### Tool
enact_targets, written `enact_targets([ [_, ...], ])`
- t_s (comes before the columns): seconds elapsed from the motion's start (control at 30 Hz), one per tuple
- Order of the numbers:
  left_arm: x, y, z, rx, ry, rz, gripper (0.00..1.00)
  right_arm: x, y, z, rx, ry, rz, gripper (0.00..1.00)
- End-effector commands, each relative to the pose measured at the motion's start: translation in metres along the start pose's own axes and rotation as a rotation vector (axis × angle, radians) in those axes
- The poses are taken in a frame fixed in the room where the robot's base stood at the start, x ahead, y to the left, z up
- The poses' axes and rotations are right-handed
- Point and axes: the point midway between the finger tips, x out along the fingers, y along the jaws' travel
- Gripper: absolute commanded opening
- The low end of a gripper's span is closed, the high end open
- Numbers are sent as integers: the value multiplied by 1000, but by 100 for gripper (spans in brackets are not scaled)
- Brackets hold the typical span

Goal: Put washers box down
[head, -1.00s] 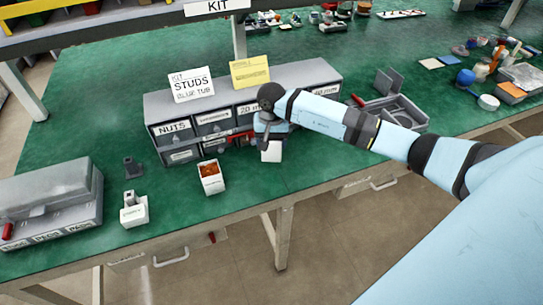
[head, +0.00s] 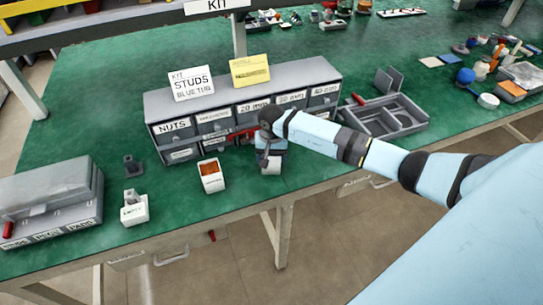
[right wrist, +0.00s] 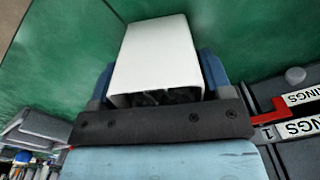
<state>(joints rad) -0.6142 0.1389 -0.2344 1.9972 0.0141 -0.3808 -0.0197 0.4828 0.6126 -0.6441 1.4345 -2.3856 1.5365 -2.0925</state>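The washers box, a small white open box (head: 271,168), is under my right gripper (head: 270,154) in front of the drawer cabinet. In the right wrist view the white box (right wrist: 160,50) sits between the two blue fingers of the right gripper (right wrist: 158,72), which look shut on its sides. Dark contents show at its opening. The box is at or just above the green table; I cannot tell whether it touches. My left gripper is not in view.
A grey drawer cabinet (head: 225,100) stands right behind the gripper. A grey divided tray (head: 385,118) lies to the right. The green table (head: 325,160) is clear between.

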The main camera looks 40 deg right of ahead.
Motion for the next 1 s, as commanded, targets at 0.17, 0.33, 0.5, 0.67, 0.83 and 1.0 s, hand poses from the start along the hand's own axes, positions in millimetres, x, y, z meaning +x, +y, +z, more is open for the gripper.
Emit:
enact_targets([
  [0.17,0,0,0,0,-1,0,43,-1,0,0,0,0,0,91],
  [0.33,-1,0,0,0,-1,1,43,-2,0,0,1,0,0,91],
  [0.5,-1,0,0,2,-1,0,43,-14,0,-2,0,2,0,91],
  [0.67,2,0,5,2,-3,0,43,-46,1,-2,-1,6,0,91],
  [0.83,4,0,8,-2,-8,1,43,-83,1,-2,-1,4,0,91],
  [1.0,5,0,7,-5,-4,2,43,-110,0,-1,0,3,0,91],
])
